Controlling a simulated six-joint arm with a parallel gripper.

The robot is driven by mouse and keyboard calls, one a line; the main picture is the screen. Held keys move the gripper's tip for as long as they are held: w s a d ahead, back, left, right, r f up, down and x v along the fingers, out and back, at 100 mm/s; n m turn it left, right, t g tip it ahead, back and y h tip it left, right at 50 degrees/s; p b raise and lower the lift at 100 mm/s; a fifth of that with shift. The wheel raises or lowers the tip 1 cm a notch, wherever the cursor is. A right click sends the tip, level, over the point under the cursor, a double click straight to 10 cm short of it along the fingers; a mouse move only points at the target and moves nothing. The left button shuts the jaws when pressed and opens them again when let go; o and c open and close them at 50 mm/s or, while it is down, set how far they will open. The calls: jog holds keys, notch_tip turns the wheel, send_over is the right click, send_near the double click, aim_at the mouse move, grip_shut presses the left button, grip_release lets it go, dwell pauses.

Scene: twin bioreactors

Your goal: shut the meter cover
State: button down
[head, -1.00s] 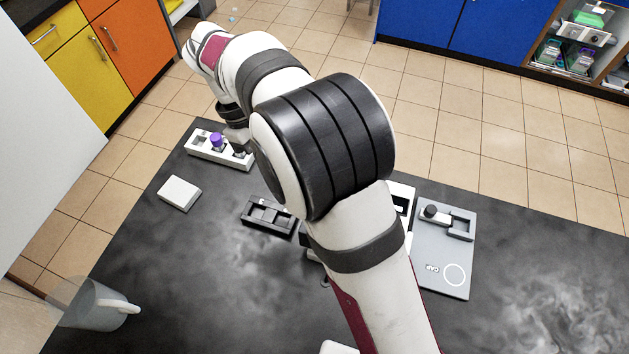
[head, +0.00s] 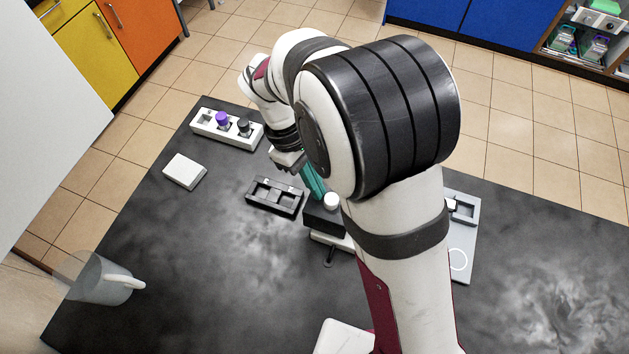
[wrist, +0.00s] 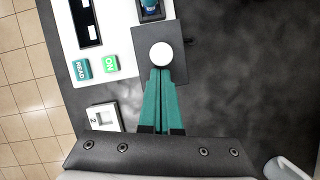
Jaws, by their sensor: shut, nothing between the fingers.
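The meter is a white body (wrist: 112,45) with a dark display slot and READ and ON buttons, at the upper left in the wrist view. Its cover appears as a dark grey square plate (wrist: 178,68) with a round white knob (wrist: 161,54). In the head view the dark cover (head: 322,217) and the knob (head: 331,200) show just left of my arm, which hides much of the meter. A blue-topped vial (wrist: 151,6) sits beyond the plate at the top edge. My gripper (wrist: 160,74) has teal fingers, shut and empty, with tips beside the knob; contact is unclear.
A dark slotted tray (head: 274,196) lies left of the cover. A white rack (head: 207,128) with purple-capped and dark-capped vials stands at the back left, near a white block (head: 184,171). A jug (head: 95,279) stands front left. A grey pad (head: 462,240) lies right of my arm.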

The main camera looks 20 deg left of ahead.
jog(key=d, duration=1.1)
jog(key=shift+d, duration=0.15)
